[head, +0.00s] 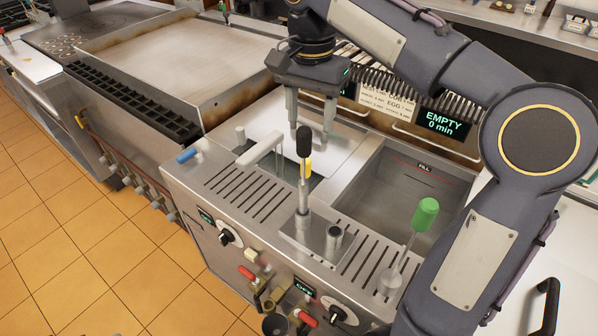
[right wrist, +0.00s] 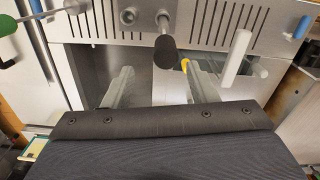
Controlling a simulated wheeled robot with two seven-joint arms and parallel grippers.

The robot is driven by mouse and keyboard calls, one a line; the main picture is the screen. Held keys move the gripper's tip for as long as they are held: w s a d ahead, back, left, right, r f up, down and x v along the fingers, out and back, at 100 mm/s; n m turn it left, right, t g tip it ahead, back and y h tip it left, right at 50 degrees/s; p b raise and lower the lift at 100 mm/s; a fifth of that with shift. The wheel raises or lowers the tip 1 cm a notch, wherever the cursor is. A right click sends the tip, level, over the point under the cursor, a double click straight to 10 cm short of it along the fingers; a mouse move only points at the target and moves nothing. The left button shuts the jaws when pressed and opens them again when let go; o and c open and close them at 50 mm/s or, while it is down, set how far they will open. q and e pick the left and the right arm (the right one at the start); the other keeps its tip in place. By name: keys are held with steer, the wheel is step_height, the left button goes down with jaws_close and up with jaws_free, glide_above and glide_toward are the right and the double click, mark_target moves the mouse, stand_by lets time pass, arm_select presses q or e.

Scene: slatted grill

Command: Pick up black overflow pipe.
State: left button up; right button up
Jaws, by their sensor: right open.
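The black overflow pipe, a metal rod with a black grip (head: 304,141), stands upright on the slatted metal top. In the right wrist view its black grip (right wrist: 165,50) shows ahead of my fingertips, roughly in line with the gap between them. My right gripper (head: 311,138) is open and empty, pointing down behind the black grip in the head view. Its two fingers also show in the right wrist view (right wrist: 160,70). I cannot tell any contact with the pipe. My left gripper is not in view.
A green-handled rod (head: 427,213) stands to the right of the pipe. A white handle (head: 260,148) and a small yellow piece (head: 309,167) are close by on the left and behind. An open metal basin (head: 400,185) lies at right. A flat griddle (head: 180,55) is at back left.

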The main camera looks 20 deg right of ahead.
mark_target(304, 144)
steer(key=f, duration=0.4)
steer(key=a+f, duration=0.1)
steer(key=f, duration=0.2)
steer(key=shift+w, duration=0.1)
jaws_close()
